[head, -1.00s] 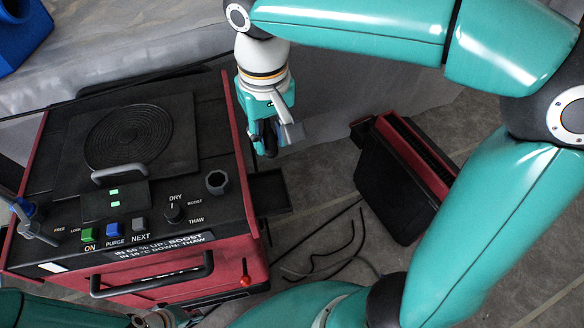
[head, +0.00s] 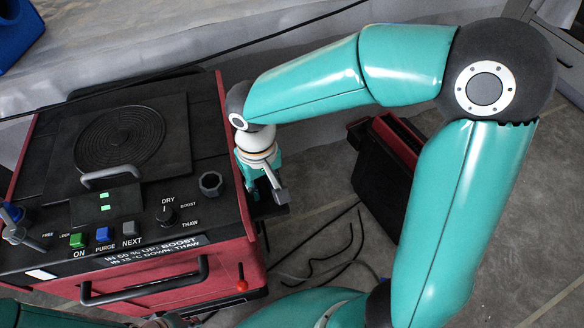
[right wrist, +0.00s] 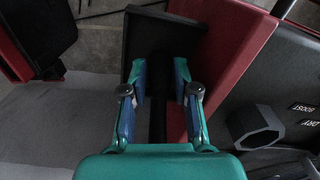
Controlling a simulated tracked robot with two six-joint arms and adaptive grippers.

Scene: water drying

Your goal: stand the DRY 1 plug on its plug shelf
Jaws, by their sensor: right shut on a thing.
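My right gripper (head: 266,190) hangs fingers-down beside the red right side of the machine. In the right wrist view its fingers (right wrist: 160,85) are shut on a dark cylindrical plug (right wrist: 157,118); no DRY 1 label is readable on it. A black rimmed plug shelf (right wrist: 138,32) on the machine's side lies beyond the fingertips. The plug's far end overlaps the shelf in that view; I cannot tell whether they touch. In the head view the shelf (head: 274,207) is largely covered by the gripper. At most a grey piece at the bottom edge belongs to my left gripper, its fingers unclear.
The machine's top (head: 60,190) carries a round plate, buttons, a DRY/BOOST/THAW knob (head: 165,215) and a black hexagonal socket (head: 211,183). A black-and-red case (head: 385,180) stands on the floor to the right. Black cables (head: 320,250) lie between them.

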